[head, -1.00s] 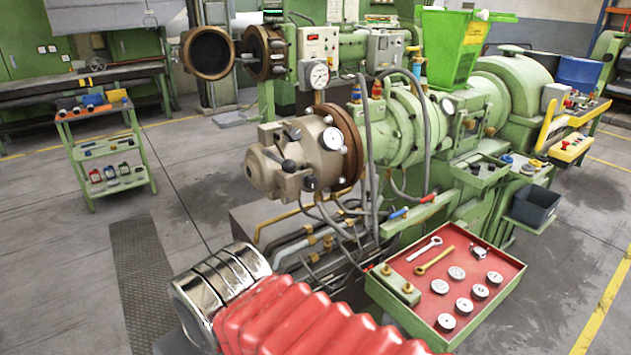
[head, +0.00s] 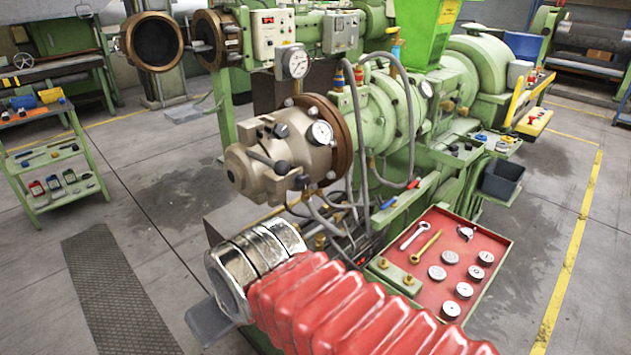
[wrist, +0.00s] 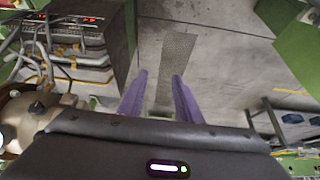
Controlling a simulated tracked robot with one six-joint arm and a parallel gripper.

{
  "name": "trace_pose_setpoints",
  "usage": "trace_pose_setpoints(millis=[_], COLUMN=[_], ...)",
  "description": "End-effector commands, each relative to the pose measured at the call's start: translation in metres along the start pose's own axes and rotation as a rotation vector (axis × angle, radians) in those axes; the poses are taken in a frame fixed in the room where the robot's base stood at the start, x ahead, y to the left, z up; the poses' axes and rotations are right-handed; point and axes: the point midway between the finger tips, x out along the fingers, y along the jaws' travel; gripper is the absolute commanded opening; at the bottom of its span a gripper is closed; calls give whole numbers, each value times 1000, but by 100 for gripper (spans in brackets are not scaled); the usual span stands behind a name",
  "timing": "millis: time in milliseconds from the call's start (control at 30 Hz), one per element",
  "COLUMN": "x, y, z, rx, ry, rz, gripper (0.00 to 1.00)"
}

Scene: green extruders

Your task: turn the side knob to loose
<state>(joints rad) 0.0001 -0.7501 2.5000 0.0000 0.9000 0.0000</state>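The beige extruder head (head: 262,155) is at the middle left of the head view, bolted to a brown flange. Dark knobs show on it: one on top (head: 280,131), one in front (head: 283,167) and one low on the right (head: 301,182). I cannot tell which is the side knob or how it is set. In the wrist view the head (wrist: 28,118) is at the left edge, beside my gripper (wrist: 160,84). My gripper's two purple fingers are apart with only floor showing between them.
A red tool tray (head: 476,236) with wrenches and several round pieces stands at the right. Grey hoses (head: 362,150) hang beside the flange. A green tool cart (head: 60,204) stands at the left. The floor (head: 165,215) between the cart and the extruder is clear.

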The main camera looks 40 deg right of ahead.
Motion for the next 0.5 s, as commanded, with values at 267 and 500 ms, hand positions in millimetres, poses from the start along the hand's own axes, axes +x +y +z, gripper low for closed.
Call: trace_pose_setpoints(millis=[267,500], x=[0,3], y=[0,0], z=[0,1], rx=[0,40], ry=[0,-18], rz=[0,-10], gripper=[31,45])
